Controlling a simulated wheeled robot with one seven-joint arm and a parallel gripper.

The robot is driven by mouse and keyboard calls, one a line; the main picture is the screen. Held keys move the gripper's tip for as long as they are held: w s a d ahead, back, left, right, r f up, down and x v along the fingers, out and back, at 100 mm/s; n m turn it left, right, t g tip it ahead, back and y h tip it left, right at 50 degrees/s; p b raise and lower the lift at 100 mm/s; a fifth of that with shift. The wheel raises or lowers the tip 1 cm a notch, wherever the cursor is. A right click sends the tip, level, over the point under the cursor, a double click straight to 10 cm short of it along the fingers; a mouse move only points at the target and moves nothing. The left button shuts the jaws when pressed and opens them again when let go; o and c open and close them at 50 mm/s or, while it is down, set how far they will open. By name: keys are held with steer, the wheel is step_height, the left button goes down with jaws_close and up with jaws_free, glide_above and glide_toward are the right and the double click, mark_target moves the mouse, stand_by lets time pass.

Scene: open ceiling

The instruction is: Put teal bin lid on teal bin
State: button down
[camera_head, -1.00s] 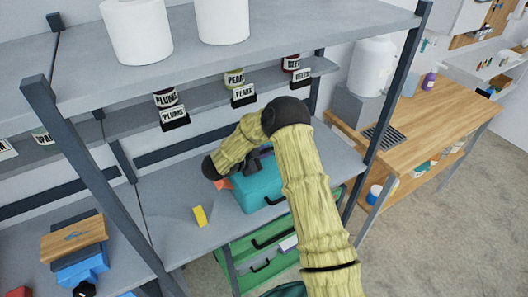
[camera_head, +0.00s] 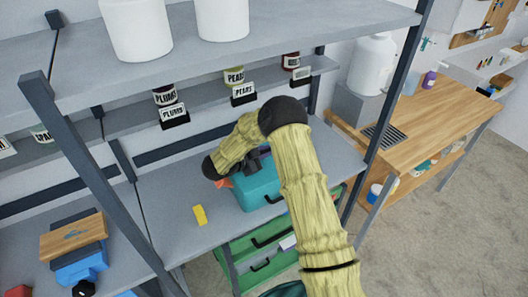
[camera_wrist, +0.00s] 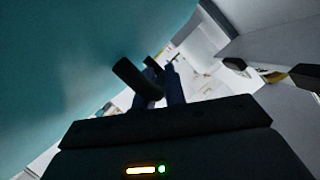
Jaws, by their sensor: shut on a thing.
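The teal bin (camera_head: 258,193) stands on the grey middle shelf, with a black handle on its front. My arm crosses in front and hides its right part. My gripper (camera_head: 259,156) is at the top of the bin, small and partly hidden by my arm. In the wrist view, a large smooth teal surface (camera_wrist: 70,70) fills the upper left, close to my gripper (camera_wrist: 155,82). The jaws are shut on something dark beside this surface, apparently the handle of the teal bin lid. Lid and bin are hard to tell apart, and I cannot tell whether they touch.
A yellow block (camera_head: 200,215) and an orange item (camera_head: 224,183) are near the bin. Labelled cans, such as the plums (camera_head: 166,98), line the shelf behind. A dark post (camera_head: 384,115) stands to the right. Green drawers (camera_head: 265,242) are below.

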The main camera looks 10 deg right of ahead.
steer(key=c, duration=1.4)
jaws_free()
steer(key=shift+o, duration=0.2)
steer(key=b+v, duration=0.4)
steer(key=v, duration=1.3)
steer(key=shift+a+b, duration=0.2)
steer(key=shift+b, duration=0.2)
